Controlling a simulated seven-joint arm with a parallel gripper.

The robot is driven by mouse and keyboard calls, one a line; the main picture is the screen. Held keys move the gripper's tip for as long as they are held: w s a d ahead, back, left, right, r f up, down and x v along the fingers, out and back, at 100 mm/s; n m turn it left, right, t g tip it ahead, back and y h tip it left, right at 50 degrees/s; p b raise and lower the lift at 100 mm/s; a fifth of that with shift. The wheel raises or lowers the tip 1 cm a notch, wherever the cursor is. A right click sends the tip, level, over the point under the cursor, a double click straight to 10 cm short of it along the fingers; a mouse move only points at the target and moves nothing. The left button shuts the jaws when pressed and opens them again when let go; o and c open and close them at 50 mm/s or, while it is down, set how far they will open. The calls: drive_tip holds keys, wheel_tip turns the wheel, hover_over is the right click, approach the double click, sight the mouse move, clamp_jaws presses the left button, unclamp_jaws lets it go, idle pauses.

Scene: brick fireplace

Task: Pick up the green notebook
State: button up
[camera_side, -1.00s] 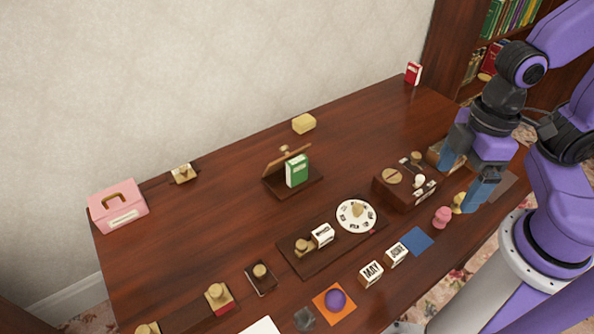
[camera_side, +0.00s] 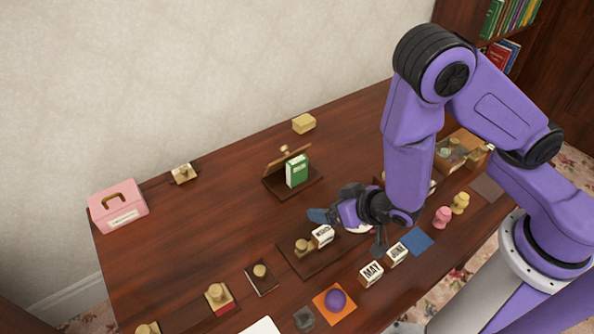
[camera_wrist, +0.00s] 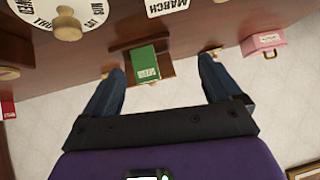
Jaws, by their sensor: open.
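The green notebook (camera_side: 297,171) stands upright on a dark wooden stand (camera_side: 275,186) near the middle of the desk. In the wrist view the green notebook (camera_wrist: 144,63) shows beyond and between my two fingers. My gripper (camera_side: 345,232) is open and empty. In the side view it hangs to the right of and nearer than the notebook, over the round white dial, and is clear of the notebook. In the wrist view my gripper (camera_wrist: 158,62) has its blue fingers spread wide.
A dark tray with a stamp (camera_side: 302,245) and a white block (camera_side: 322,236) lies just left of my gripper. Lettered blocks (camera_side: 371,273) stand near the front edge. A yellow box (camera_side: 304,123) sits behind the notebook.

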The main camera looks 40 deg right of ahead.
drive_tip(key=w+d+t+h, duration=0.1)
drive_tip(key=w+d+t, duration=0.1)
drive_tip(key=t, duration=0.2)
approach(300, 169)
drive_tip(key=x, duration=0.6)
drive_tip(key=shift+a, duration=0.35)
drive_tip(key=shift+d+x, duration=0.15)
drive_tip(key=shift+x, duration=1.2)
drive_tip(key=shift+d+x, duration=0.15)
drive_tip(key=shift+x, duration=1.2)
drive_tip(key=c, duration=1.1)
